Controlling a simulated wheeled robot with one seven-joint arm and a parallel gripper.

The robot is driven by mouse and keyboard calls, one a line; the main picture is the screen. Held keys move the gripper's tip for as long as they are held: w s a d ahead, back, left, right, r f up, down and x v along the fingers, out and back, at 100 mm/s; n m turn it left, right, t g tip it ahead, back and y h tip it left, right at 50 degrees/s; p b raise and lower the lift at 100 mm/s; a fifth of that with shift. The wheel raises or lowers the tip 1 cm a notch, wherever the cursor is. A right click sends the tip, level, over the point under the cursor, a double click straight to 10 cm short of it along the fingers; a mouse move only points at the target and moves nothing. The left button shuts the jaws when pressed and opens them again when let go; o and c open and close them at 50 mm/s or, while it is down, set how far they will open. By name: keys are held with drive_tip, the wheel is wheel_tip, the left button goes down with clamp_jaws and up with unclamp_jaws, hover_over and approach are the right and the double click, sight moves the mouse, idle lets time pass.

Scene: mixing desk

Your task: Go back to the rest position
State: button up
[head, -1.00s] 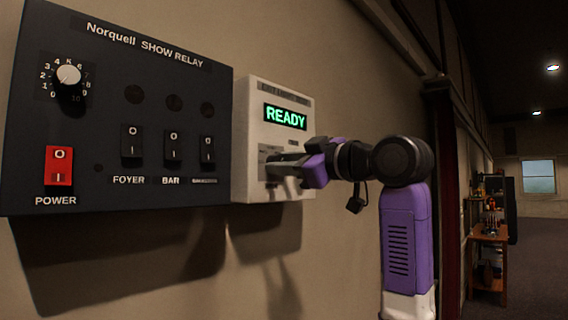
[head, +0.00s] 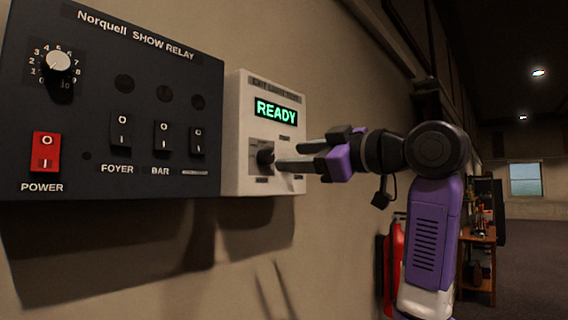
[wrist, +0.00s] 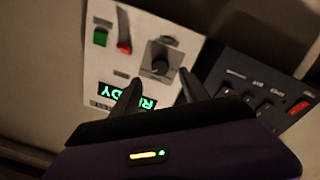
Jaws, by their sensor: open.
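My gripper (head: 292,164) is open and empty in front of a white wall box (head: 234,135), just to the right of the box's dark knob (head: 265,157). The box's display (head: 276,112) reads READY in green. In the wrist view my two dark fingers (wrist: 158,95) point toward the box, which appears upside down, with its knob (wrist: 160,60) between and beyond the fingertips. A gap shows between the fingers and the knob.
A dark Norquell SHOW RELAY panel (head: 100,90) is on the wall to the left, with a dial (head: 59,62), a red power switch (head: 46,152) and several black rockers. A red extinguisher-like object (head: 393,255) and a wooden shelf (head: 478,238) stand at right. Open floor lies beyond.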

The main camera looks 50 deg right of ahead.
drive_tip(key=shift+s, duration=0.65)
